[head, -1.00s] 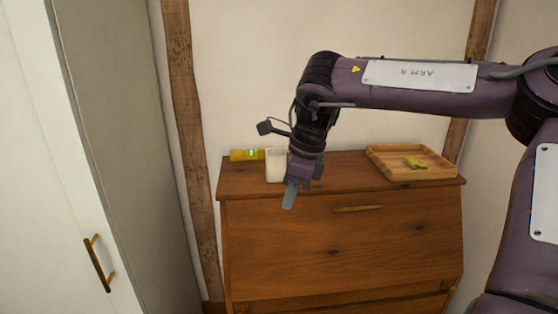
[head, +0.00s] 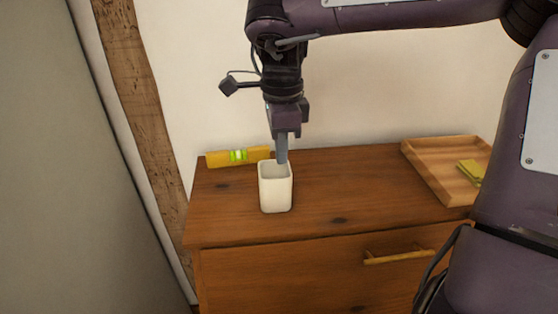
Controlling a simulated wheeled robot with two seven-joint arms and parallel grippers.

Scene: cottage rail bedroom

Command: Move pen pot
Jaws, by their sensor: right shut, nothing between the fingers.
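The pen pot (head: 275,193) is a white, square-sided, open-topped cup standing upright on the left part of the wooden cabinet top (head: 342,190). It looks empty, though its bottom is hidden. My right gripper (head: 282,160) points down at the pot's back rim with its fingers together. Its tip overlaps the rim in the picture; I cannot tell whether it is behind or inside the pot, or touching it. The pot stands on the wood and is not held. My left gripper is not in view.
A yellow spirit level (head: 238,157) lies behind the pot near the wall. A wooden tray (head: 437,180) with a yellow item (head: 472,170) stands at the right, partly hidden by my arm. The top between pot and tray is clear. A drawer handle (head: 398,257) sticks out in front.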

